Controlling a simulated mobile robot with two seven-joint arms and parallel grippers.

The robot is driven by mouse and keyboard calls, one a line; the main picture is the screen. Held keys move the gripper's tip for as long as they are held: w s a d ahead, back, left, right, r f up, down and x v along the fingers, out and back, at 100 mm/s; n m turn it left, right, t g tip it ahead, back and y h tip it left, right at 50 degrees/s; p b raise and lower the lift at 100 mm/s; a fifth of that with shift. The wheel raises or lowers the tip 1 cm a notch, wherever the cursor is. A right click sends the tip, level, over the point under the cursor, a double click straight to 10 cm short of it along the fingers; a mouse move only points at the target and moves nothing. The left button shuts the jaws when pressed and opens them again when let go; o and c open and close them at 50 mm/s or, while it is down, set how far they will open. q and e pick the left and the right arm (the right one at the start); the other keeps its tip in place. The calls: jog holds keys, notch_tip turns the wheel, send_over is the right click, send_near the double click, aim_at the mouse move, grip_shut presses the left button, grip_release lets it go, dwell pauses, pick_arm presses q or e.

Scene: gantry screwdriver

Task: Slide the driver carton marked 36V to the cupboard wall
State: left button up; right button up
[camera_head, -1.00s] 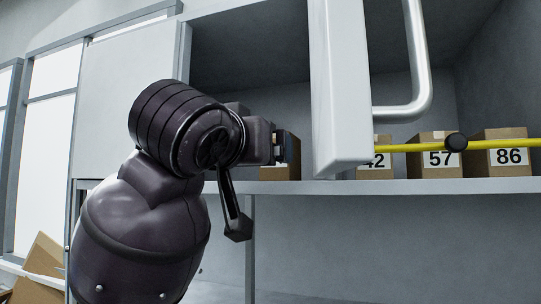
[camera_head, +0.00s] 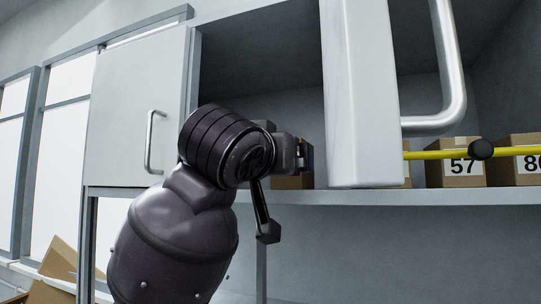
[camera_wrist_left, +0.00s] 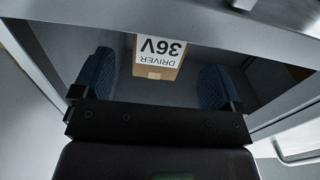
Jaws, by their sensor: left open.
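The driver carton marked 36V (camera_wrist_left: 158,57) is a brown box with a white label, seen upside down in the left wrist view. It stands between and beyond the two blue fingers of my left gripper (camera_wrist_left: 156,82), with gaps at both sides. In the head view my left gripper (camera_head: 303,155) reaches into the cupboard, and a brown carton (camera_head: 292,182) shows low behind it, its label hidden. The grey cupboard back wall (camera_head: 285,112) is behind. My right gripper is not in view.
A pale upright panel (camera_head: 358,100) with a large handle (camera_head: 455,80) stands close right of the gripper. A yellow bar (camera_head: 430,155) with a black knob crosses before carton 57 (camera_head: 460,172) and another carton (camera_head: 522,172). A closed door (camera_head: 125,110) is left.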

aim_at(305, 181)
pick_arm(q)
jog(key=p+x, duration=0.1)
jog(key=x, duration=0.6)
jog(key=shift+f, duration=0.1)
jog(key=c, duration=1.2)
